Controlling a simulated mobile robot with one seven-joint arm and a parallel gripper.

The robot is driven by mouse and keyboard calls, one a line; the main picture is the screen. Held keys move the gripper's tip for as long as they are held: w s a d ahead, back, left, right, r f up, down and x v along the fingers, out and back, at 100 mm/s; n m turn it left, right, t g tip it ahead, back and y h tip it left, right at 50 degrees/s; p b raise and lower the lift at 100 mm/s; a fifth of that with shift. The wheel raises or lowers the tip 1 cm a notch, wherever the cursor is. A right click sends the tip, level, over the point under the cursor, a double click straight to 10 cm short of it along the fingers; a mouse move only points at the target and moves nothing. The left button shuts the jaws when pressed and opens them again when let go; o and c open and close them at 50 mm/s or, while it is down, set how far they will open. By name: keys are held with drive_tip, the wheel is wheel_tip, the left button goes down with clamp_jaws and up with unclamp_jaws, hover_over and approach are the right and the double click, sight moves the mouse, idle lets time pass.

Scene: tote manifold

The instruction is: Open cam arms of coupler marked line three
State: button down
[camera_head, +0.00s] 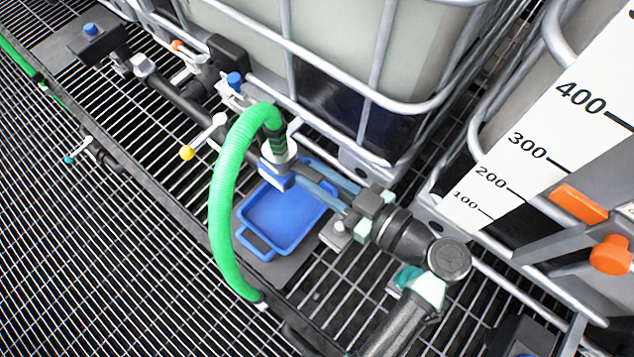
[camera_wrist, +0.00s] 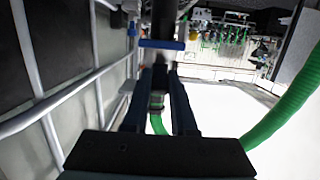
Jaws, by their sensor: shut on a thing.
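A green hose (camera_head: 224,190) loops up and bends down into a pale coupler end (camera_head: 279,150) with a blue part below it, above a blue tray. My gripper (camera_head: 293,178) reaches in from the right and is shut at this coupler end. In the wrist view, my gripper's fingers (camera_wrist: 163,75) close around a dark upright piece, with a blue bar (camera_wrist: 162,44) across it at the tips. The fingers hide much of the grip, so I cannot tell which part is pinched. I can read no line three marking, and cam arm positions are unclear.
The blue tray (camera_head: 244,238) lies on the grating below the coupler. A dark pipe (camera_head: 180,98) runs up left with a yellow-knobbed lever (camera_head: 188,152). Caged totes (camera_head: 335,85) stand behind, and a scale board (camera_head: 545,130) stands at the right. The grating at lower left is largely clear.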

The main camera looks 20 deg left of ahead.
drive_tip(key=shift+f+y+b, duration=0.1)
drive_tip(key=shift+y+b, duration=0.3)
drive_tip(key=shift+b, duration=0.15)
drive_tip(key=c, duration=0.7)
unclamp_jaws()
drive_tip(key=shift+d, duration=0.1)
drive_tip(key=shift+s+d, duration=0.1)
drive_tip(key=shift+d, duration=0.25)
drive_tip(key=p+v, duration=0.4)
drive_tip(key=v, duration=0.8)
drive_tip(key=shift+s, duration=0.1)
